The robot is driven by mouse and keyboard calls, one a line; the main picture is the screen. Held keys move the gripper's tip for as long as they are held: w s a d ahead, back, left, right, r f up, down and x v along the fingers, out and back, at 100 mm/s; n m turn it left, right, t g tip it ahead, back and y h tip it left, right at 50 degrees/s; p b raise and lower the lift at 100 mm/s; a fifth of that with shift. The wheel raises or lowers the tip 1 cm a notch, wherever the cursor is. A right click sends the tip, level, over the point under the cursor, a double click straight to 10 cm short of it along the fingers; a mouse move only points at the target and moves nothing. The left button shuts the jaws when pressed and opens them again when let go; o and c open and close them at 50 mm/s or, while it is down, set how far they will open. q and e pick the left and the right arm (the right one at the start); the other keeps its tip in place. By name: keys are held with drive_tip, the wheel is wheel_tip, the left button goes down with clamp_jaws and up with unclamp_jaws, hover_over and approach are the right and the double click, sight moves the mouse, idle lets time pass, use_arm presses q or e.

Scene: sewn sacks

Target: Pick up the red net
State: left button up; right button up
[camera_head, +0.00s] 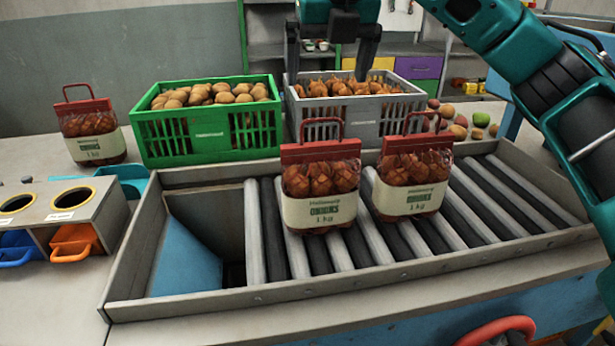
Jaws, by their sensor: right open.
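Three red net sacks of onions with red top bands, red handles and pale "1 kg" labels are in view. One red net (320,184) stands upright on the rollers in the middle. A second red net (412,172) stands close to its right, also on the rollers. A third red net (90,127) stands on the table at the far left. My right gripper (329,72) points down at the top, above the grey crate and beyond the middle sack. It is open with nothing between its fingers. My left gripper is not in view.
A green crate of potatoes (208,132) and a grey crate of onions (392,112) stand behind the roller conveyor (265,240). Loose produce (459,131) lies right of the grey crate. A chute opening (190,255) is left of the rollers.

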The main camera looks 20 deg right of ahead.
sight(322, 119)
drive_tip(key=x, duration=0.8)
drive_tip(key=p+x, duration=0.1)
drive_tip(key=x, duration=0.3)
drive_tip(key=shift+w+d+f, duration=0.25)
drive_tip(key=shift+d, duration=0.1)
drive_tip(key=c, duration=1.8)
drive_tip(key=shift+w+r, duration=0.1)
drive_tip(key=shift+r, duration=0.05)
clamp_jaws()
drive_tip(key=shift+r, duration=0.1)
